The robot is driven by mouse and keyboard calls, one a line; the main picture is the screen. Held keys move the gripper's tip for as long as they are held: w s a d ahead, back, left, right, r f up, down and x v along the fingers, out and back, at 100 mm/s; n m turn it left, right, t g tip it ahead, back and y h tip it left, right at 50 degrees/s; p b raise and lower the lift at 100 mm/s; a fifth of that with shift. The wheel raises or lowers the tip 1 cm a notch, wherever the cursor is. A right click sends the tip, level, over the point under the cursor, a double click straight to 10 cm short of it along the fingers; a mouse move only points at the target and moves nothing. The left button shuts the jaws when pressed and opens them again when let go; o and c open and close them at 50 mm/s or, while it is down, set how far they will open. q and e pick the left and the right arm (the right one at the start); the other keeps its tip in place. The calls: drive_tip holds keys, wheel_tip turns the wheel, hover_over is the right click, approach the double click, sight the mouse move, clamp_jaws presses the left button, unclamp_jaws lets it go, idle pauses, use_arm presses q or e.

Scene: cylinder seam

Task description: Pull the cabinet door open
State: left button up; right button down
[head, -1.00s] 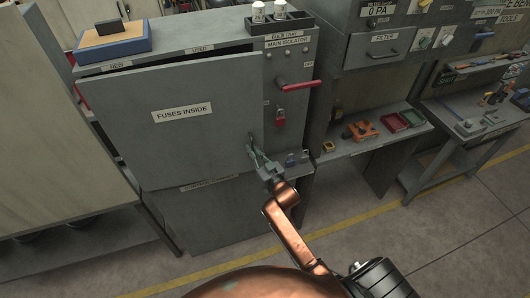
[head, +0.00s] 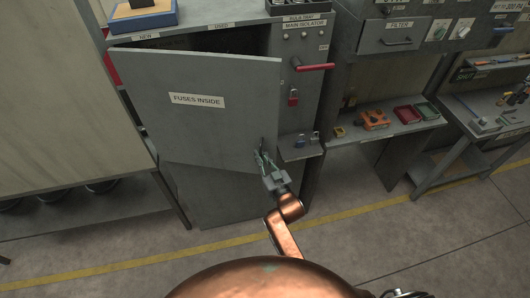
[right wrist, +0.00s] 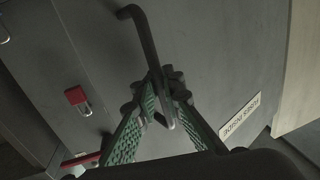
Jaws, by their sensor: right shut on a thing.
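The grey cabinet door (head: 195,115), labelled "FUSES INSIDE", stands partly open in the head view. My right gripper (head: 262,162) is at the door's lower right edge, shut on the dark door handle. In the right wrist view the handle (right wrist: 143,38) is a bent bar, and the green-padded fingers (right wrist: 160,100) close around its end. The left gripper is not in view.
A red isolator handle (head: 315,67) and a red padlock (head: 293,97) are on the panel right of the door. A small ledge (head: 300,150) with padlocks is close to my gripper. The floor (head: 360,240) in front is clear.

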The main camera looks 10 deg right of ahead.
drive_tip(key=c, duration=2.4)
unclamp_jaws()
drive_tip(key=shift+d+f, duration=0.15)
drive_tip(key=shift+f, duration=0.05)
drive_tip(key=shift+o, duration=1.6)
drive_tip(key=shift+r, duration=0.1)
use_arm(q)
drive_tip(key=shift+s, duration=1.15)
use_arm(e)
drive_tip(key=v, duration=1.2)
drive_tip(key=shift+r, duration=0.1)
